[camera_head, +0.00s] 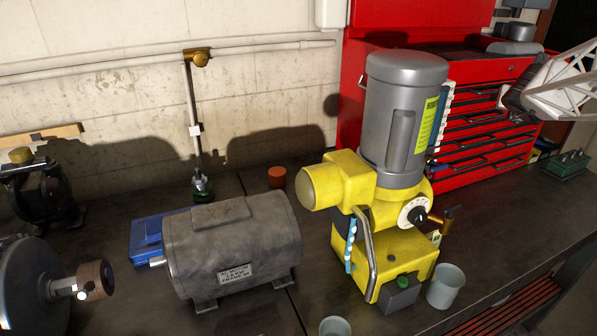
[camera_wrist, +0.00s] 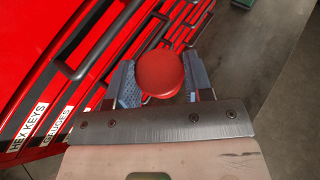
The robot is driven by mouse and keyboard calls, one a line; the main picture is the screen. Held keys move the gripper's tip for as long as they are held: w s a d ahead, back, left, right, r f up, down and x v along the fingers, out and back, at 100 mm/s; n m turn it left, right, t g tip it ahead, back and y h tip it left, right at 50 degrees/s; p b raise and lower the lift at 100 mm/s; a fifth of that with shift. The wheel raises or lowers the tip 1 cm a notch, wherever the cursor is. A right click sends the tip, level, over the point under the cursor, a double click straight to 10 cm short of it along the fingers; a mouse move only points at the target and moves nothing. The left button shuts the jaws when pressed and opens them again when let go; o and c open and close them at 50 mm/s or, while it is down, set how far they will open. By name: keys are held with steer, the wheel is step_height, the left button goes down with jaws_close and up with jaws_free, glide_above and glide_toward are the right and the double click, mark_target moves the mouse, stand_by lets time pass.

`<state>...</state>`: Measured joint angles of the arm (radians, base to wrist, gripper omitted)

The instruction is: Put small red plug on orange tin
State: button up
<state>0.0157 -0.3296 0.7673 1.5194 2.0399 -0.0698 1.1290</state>
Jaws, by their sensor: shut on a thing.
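My gripper (camera_wrist: 159,82) is shut on a round red plug (camera_wrist: 160,72), held between its two blue-grey pads in the wrist view. In the head view my gripper (camera_head: 514,97) is at the upper right, in front of the red tool chest; the plug cannot be made out there. A small orange-brown tin (camera_head: 277,177) stands upright on the bench near the back wall, between the grey motor and the yellow machine. It is well to the left of my gripper and does not show in the wrist view.
The tall yellow machine with a grey motor top (camera_head: 403,120) stands between my gripper and the tin. A grey motor (camera_head: 232,245) lies in front left of the tin. A thin upright rod (camera_head: 192,125) stands behind. Grey cups (camera_head: 446,287) are at the front.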

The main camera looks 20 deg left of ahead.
steer(key=shift+m+h, duration=0.6)
steer(key=shift+h, duration=0.2)
steer(key=r, duration=0.3)
steer(key=a+r, duration=0.1)
steer(key=r, duration=0.4)
steer(key=shift+s+a+r, duration=0.2)
steer(key=shift+s+r, duration=0.1)
steer(key=shift+s, duration=0.1)
steer(key=a+r, duration=0.4)
steer(key=a, duration=0.3)
steer(key=a+r, duration=0.4)
steer(key=a, duration=0.4)
steer(key=s+a+f+n+y, duration=0.1)
steer(key=a+f, duration=0.1)
steer(key=a, duration=0.8)
steer(key=a+f+y, duration=0.1)
steer(key=a+f, duration=0.1)
steer(key=a, duration=0.9)
steer(key=s+a+f, duration=0.4)
steer(key=a+f, duration=0.9)
steer(key=f, duration=0.2)
steer(key=s+a+f+n, duration=0.1)
steer(key=s+a+f, duration=0.2)
steer(key=a+f, duration=1)
step_height(320, 180, down, 3)
steer(key=shift+s+y, duration=0.4)
